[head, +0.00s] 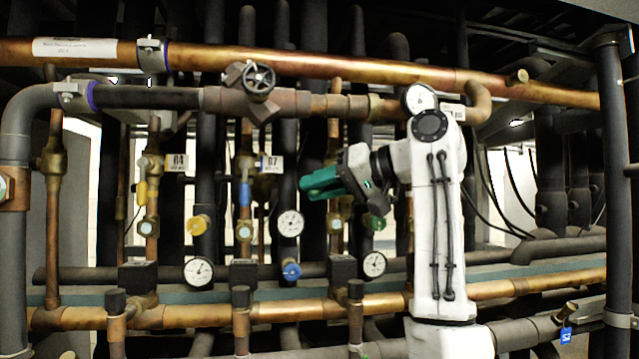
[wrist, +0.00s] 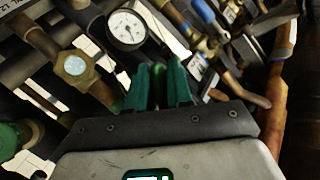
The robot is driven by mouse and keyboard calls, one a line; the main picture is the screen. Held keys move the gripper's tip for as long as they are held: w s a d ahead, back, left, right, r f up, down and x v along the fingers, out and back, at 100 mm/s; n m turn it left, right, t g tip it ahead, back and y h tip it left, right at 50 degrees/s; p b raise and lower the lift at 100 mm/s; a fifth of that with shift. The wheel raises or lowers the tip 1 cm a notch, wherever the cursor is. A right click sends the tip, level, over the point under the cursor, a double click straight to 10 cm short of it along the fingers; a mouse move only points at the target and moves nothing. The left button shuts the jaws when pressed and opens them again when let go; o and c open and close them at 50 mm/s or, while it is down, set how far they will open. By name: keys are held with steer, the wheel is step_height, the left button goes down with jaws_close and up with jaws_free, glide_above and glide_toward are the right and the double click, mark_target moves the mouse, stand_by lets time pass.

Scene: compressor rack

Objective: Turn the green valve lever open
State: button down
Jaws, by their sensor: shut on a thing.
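My gripper (head: 306,187) reaches in from the right in the head view, its green fingers pointing left among the pipes. In the wrist view the gripper (wrist: 160,72) has its two green fingers close together. A narrow dark green strip between them looks like the green valve lever (wrist: 158,86), so the jaws are shut on it. Most of the lever is hidden by the fingers, and in the head view I cannot make it out. Its exact angle cannot be told.
A yellow lever (head: 142,192) and a blue lever (head: 244,195) are on pipes to the left. A pressure gauge (head: 290,223) is below my fingers. A green round knob (head: 377,223) is below my wrist. Pipes crowd closely around the gripper.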

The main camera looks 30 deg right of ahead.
steer(key=shift+f, duration=0.1)
steer(key=c, duration=1.1)
jaws_free()
steer(key=b+v, duration=0.3)
steer(key=v, duration=0.7)
steer(key=shift+s+d, duration=0.2)
steer(key=shift+s, duration=0.1)
